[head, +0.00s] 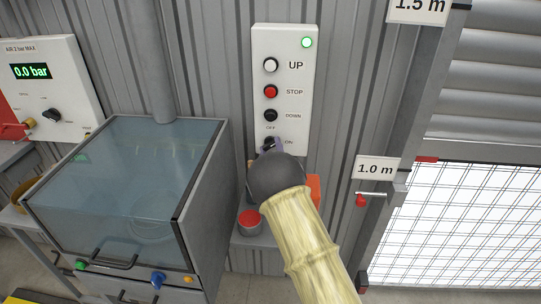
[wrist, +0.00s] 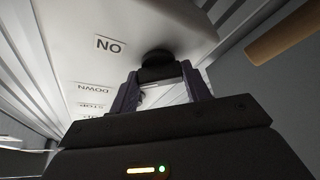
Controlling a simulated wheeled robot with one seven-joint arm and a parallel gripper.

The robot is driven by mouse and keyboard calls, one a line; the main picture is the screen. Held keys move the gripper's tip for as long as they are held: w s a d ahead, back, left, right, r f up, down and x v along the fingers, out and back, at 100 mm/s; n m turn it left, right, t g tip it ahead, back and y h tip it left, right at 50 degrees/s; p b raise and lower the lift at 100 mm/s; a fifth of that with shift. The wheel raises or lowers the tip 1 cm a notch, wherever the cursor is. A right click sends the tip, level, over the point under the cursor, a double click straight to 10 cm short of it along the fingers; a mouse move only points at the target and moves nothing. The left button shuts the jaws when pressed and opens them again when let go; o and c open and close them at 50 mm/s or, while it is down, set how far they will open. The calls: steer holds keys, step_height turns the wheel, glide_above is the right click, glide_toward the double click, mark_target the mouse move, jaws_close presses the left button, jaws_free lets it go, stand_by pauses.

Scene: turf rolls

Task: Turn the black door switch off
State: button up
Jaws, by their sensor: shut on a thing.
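The black door switch (head: 268,143) is at the bottom of a white control panel (head: 284,40), with OFF above it and ON to its right. In the wrist view the black switch (wrist: 157,56) sits beside the ON label. My gripper (wrist: 161,76) is shut on the switch's handle, one purple-grey finger on each side. In the head view my dark wrist hides most of my gripper (head: 270,148) and the panel's lower edge. I cannot tell clearly which label the handle points to.
Above the switch are a white UP button (head: 270,65), a red STOP button (head: 270,91) and a black DOWN button (head: 270,115). A green lamp (head: 306,42) is lit. A clear-lidded cabinet (head: 130,180) stands left; a red mushroom button (head: 249,218) is below; a mesh door (head: 460,220) is right.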

steer(key=shift+o, duration=0.2)
steer(key=n+g+b, duration=0.1)
steer(key=n, duration=0.2)
steer(key=n+g+y+b, duration=0.1)
steer(key=n, duration=0.2)
steer(key=shift+d+n+y, duration=0.1)
steer(key=shift+n+y, duration=0.2)
steer(key=shift+n, duration=0.1)
steer(key=shift+r+n+g+b, duration=0.15)
steer(key=shift+n+g+b, duration=0.6)
steer(key=shift+n, duration=1.35)
steer(key=shift+g, duration=0.35)
steer(key=o, duration=1)
steer(key=shift+c, duration=0.2)
steer(key=shift+s, duration=0.15)
steer(key=b+v, duration=0.3)
steer(key=v, duration=1.4)
